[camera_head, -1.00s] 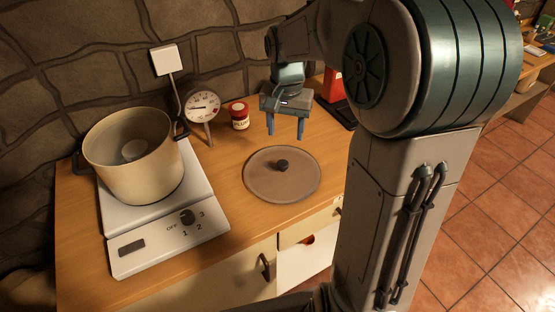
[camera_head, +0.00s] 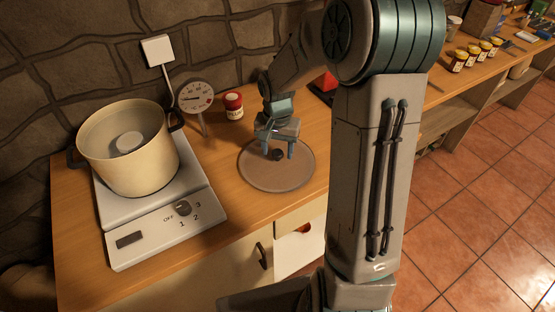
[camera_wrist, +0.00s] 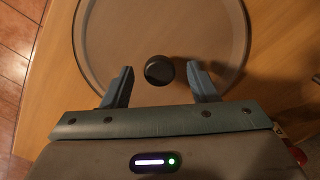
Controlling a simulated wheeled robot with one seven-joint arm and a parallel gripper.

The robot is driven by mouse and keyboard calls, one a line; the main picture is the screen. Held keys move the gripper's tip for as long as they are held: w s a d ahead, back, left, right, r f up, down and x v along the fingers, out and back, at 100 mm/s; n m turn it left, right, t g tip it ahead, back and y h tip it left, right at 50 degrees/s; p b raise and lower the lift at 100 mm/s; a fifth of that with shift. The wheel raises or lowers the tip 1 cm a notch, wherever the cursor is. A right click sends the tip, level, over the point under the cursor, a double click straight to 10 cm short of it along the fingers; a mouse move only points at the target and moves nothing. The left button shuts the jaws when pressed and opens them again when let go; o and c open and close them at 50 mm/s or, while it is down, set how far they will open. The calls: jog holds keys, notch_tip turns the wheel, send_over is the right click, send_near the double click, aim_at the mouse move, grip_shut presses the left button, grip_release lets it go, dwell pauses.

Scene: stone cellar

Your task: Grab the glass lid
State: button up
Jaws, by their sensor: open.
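The glass lid (camera_head: 262,176) is a round, see-through disc with a dark rim, lying flat on the wooden counter. Its black knob (camera_head: 277,155) stands at the middle. In the wrist view the lid (camera_wrist: 110,45) fills the upper middle, and its knob (camera_wrist: 158,70) shows just ahead of and between the fingers. My gripper (camera_head: 278,152) is open and low over the lid, its two fingers on either side of the knob in the head view. It also shows in the wrist view (camera_wrist: 160,84). Whether the fingers touch the knob cannot be told.
A cream pot (camera_head: 130,160) stands on a white hot plate (camera_head: 150,235) to the left. A dial gauge (camera_head: 195,97) and a red-lidded jar (camera_head: 234,106) stand behind the lid. Several jars (camera_head: 471,53) stand on a far bench.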

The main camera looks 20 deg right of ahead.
jog(key=shift+f, duration=0.95)
jog(key=shift+c, duration=0.2)
grip_shut()
jog(key=shift+r, duration=0.1)
